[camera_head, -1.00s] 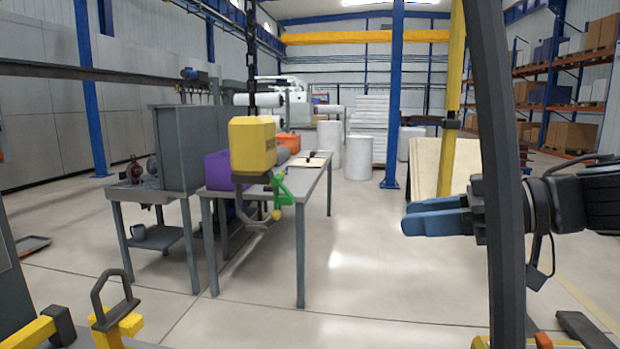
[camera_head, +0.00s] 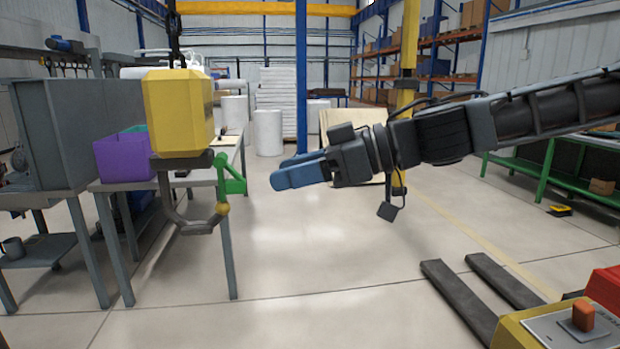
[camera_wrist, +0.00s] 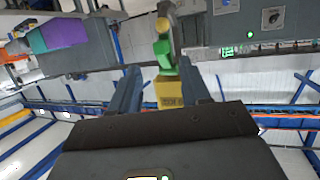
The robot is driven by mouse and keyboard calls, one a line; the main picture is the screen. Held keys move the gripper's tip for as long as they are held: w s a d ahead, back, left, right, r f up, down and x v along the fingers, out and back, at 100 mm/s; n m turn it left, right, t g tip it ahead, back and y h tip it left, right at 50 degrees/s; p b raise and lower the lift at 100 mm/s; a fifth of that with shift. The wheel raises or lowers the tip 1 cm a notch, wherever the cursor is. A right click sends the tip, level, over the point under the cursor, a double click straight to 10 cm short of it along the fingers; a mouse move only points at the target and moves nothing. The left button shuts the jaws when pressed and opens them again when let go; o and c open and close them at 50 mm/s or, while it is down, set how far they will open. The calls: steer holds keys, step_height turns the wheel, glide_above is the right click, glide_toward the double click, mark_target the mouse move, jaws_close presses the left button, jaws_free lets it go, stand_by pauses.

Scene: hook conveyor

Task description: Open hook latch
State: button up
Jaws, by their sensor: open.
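A yellow hook block (camera_head: 178,112) hangs from a chain at the left of the head view. Below it is a grey hook (camera_head: 170,205) with a green latch (camera_head: 232,178) on its right side and a small yellow knob (camera_head: 222,208) near the hook's tip. My gripper (camera_head: 283,172) has blue fingers pointing left, open and empty, to the right of the latch with a gap between. In the wrist view the green latch (camera_wrist: 162,48) and yellow block (camera_wrist: 169,92) show between and beyond the two fingers (camera_wrist: 158,74).
A grey table (camera_head: 130,184) with a purple bin (camera_head: 124,156) stands behind the hook. A green workbench (camera_head: 560,160) is at the right. Dark forks (camera_head: 460,300) and a yellow control box (camera_head: 565,328) are at lower right. The middle floor is clear.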

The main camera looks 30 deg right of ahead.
mark_target(242, 178)
steer(key=x, duration=0.7)
steer(key=shift+b, duration=0.4)
steer(key=shift+w+a+f, duration=0.1)
steer(key=shift+w+a, duration=0.05)
steer(key=c, duration=0.7)
steer(key=shift+d+r+g+h+p, duration=0.4)
steer(key=shift+r+h+p, duration=0.35)
steer(key=shift+p, duration=2)
steer(key=shift+d+r+h+p, duration=0.2)
steer(key=shift+h+p, duration=0.15)
steer(key=shift+p, duration=0.95)
steer(key=shift+d+f+g, duration=0.1)
steer(key=shift+d+g, duration=0.05)
steer(key=shift+g, duration=0.15)
